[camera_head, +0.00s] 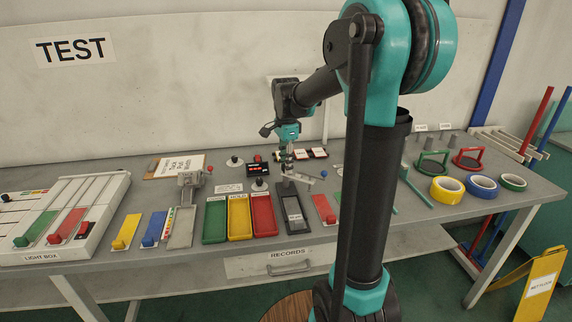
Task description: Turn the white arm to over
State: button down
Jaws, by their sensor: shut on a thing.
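My gripper (286,166) reaches down over the middle of the table, under the teal and black wrist. It is shut at a pale bar, which looks like the white arm (303,178). The bar lies roughly level and sticks out to the right of the fingers. It sits above the back end of a dark grey tray-like base (294,212). The fingertips and the exact grip are small and partly hidden. I cannot read any "over" mark near the white arm.
Green (215,222), yellow (239,217) and red (263,214) trays stand left of the base. A red block strip (325,208) lies to its right. Tape rolls (447,190) sit at the right end. A light box (62,218) fills the left end. My own arm hides part of the table.

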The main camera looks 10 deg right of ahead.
jog(key=m, duration=0.5)
jog(key=shift+m, duration=2.5)
jog(key=c, duration=1.3)
grip_release()
notch_tip(320, 180, up, 12)
